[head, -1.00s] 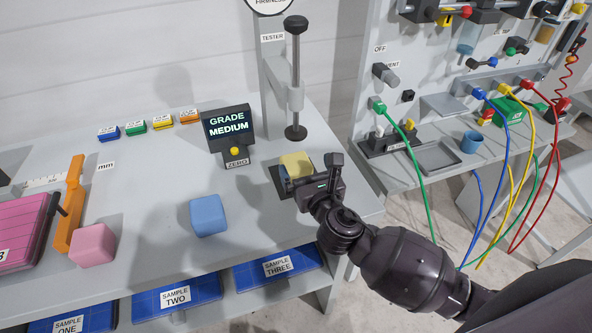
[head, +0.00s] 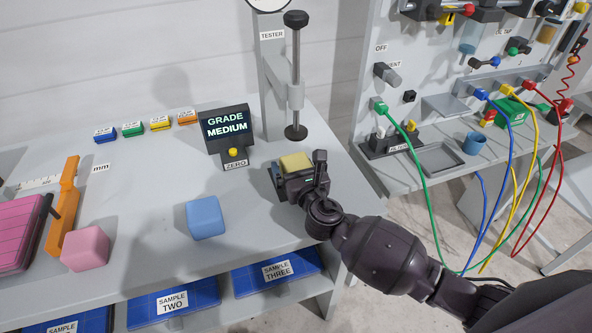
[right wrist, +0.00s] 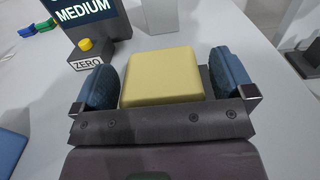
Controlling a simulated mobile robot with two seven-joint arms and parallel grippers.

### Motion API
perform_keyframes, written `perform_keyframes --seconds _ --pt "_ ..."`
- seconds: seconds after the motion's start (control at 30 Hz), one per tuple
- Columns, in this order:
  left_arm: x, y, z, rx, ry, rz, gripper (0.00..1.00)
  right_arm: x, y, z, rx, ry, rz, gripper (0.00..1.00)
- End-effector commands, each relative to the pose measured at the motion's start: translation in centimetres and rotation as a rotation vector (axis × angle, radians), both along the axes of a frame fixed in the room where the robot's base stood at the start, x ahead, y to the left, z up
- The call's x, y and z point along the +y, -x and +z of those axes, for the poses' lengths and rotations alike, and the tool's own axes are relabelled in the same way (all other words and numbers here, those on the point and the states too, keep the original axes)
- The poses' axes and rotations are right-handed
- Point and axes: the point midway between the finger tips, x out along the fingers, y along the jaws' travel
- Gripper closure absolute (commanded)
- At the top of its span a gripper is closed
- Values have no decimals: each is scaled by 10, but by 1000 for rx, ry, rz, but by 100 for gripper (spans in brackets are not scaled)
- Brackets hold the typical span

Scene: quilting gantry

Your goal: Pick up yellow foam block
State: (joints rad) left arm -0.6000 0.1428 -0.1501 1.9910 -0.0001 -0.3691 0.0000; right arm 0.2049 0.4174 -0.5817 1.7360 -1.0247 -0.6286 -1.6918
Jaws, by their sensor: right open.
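The yellow foam block (head: 296,162) rests on the dark base plate of the tester in the head view. My right gripper (head: 296,175) is at the block, on its near side. In the right wrist view the yellow foam block (right wrist: 160,77) lies between the two blue fingers of my right gripper (right wrist: 163,82). The fingers are open, with a narrow gap on each side of the block. The block's near lower edge is hidden by the gripper body. My left gripper is not in view.
The tester's post and plunger (head: 296,132) stand just behind the block. The grade display (head: 227,130) is to its left. A blue block (head: 206,217) and a pink block (head: 85,249) lie on the table. Sample trays (head: 277,272) sit below the front edge.

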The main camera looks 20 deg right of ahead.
Motion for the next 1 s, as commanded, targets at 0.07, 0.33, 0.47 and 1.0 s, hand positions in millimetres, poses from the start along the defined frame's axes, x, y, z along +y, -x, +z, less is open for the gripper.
perform_keyframes --seconds 0.07,0.33,0.47,1.0 --pt "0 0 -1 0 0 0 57 0 -5 0 1 0 0 0" --pt "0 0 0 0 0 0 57 0 -7 0 0 0 0 0" --pt "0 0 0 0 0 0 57 0 -7 0 0 0 0 20" --pt "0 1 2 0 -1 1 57 0 -7 7 -2 1 0 48"
